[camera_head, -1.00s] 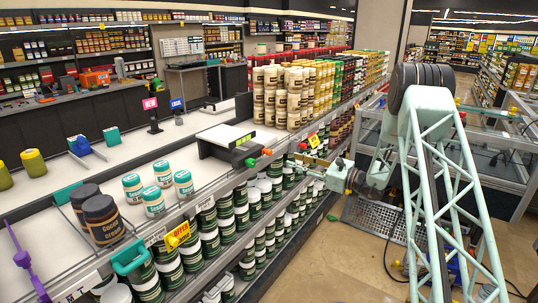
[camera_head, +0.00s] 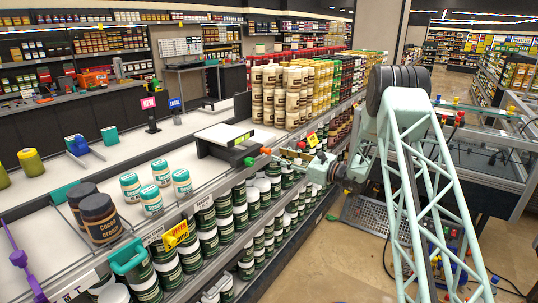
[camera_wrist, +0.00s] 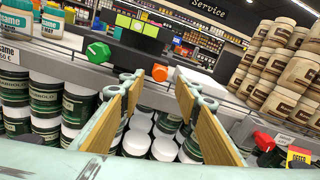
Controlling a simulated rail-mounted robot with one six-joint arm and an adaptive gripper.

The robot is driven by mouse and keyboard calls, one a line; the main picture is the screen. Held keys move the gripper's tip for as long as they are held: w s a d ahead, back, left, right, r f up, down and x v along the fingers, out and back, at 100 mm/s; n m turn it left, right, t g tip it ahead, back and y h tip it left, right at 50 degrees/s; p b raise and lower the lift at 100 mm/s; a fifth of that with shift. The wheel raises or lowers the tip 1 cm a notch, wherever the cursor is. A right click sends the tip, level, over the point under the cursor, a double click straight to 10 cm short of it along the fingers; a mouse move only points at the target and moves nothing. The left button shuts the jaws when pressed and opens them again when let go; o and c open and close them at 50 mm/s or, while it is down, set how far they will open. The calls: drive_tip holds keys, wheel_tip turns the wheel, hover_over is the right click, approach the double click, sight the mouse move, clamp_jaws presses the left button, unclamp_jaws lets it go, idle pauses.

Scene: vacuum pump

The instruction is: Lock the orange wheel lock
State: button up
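The orange wheel lock (camera_head: 266,151) is a small orange knob on the front of a dark, white-topped box (camera_head: 205,147) on the shelf counter. It also shows in the wrist view (camera_wrist: 160,73). A green knob (camera_head: 249,162) sits to its left, also in the wrist view (camera_wrist: 98,51). My gripper (camera_head: 279,155) is just right of the orange knob in the head view. In the wrist view my gripper (camera_wrist: 155,83) is open, fingers apart, with the orange knob framed between the fingertips and seemingly just beyond them. I cannot tell whether they touch it.
Stacked cream-and-brown canisters (camera_head: 282,95) stand right of the box. Green jars (camera_wrist: 80,103) fill the shelf below my fingers. The shelf's front rail (camera_wrist: 60,62) runs behind the fingertips.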

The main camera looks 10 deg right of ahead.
sight(270, 152)
drive_tip(key=shift+b+x, duration=0.45)
drive_tip(key=shift+x, duration=2.9)
clamp_jaws()
